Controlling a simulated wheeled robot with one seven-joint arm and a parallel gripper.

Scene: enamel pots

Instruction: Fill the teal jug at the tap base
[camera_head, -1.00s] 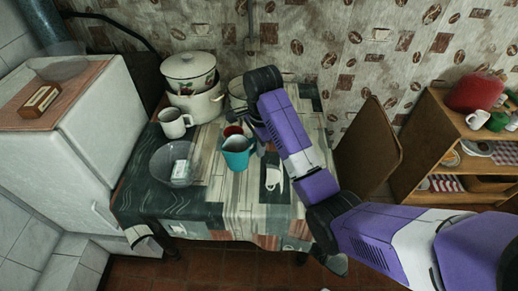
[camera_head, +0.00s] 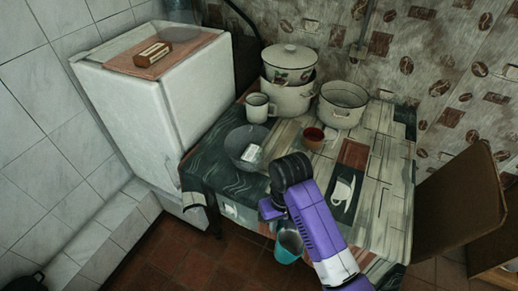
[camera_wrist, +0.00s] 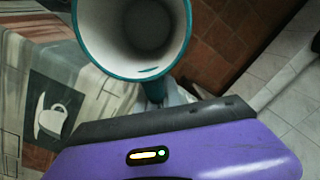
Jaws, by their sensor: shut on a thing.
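The teal jug (camera_head: 289,246) hangs off the front edge of the table in the head view, partly hidden by my arm. In the wrist view the jug (camera_wrist: 84,42) is seen from above, with a teal rim and a pale inside in which I see no clear sign of water. My gripper (camera_head: 274,212) is shut on the jug at its handle side; the fingertips are mostly hidden. I cannot make out a tap base in either current view.
The table (camera_head: 375,215) holds a grey bowl (camera_head: 240,140), a white mug (camera_head: 258,107), a lidded pot (camera_head: 288,92), an open pot (camera_head: 342,105) and a red-brown cup (camera_head: 313,138). A white fridge (camera_head: 160,100) stands left, a chair (camera_head: 460,215) right. Tiled floor lies in front.

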